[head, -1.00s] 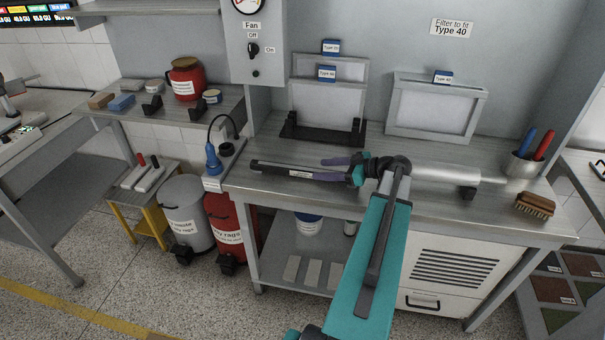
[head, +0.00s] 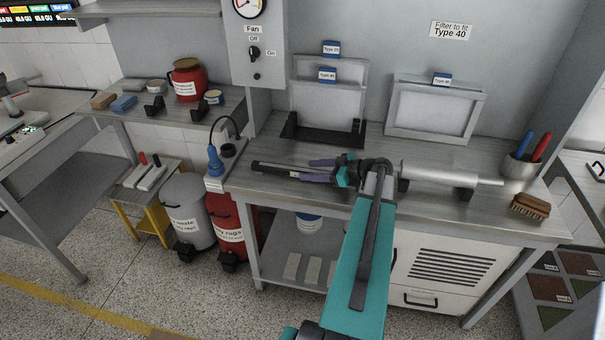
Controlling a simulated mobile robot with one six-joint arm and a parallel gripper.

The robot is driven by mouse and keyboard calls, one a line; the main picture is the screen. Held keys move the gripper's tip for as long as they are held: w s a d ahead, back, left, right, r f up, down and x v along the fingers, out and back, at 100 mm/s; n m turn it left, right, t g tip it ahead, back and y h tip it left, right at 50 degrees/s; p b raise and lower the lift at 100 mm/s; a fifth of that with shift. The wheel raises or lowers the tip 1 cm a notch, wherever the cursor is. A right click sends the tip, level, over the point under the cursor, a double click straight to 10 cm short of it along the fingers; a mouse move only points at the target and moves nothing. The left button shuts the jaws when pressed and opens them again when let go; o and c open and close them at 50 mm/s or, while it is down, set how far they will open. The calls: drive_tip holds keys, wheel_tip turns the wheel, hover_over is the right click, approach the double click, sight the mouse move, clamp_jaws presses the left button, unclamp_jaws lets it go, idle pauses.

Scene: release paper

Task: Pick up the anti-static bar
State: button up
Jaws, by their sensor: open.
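The anti-static bar (head: 272,167), a long dark bar with a small white label, lies on the grey workbench (head: 240,182) near its left end. My gripper (head: 311,170) reaches in from the right, low over the bench. Its two purple fingers are apart and point left, at the bar's right part. The bar's right end is hidden by the fingers and the wrist. I cannot tell whether the fingers touch it.
A silver roller (head: 437,174) lies on dark supports right of my wrist. A black rack (head: 322,133) with framed panels and a framed filter (head: 433,110) stand behind. A tool cup (head: 519,168) and brush (head: 531,206) are at right. A blue-handled tool (head: 215,162) stands left.

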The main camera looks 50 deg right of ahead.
drive_tip(key=shift+c, duration=0.5)
clamp_jaws()
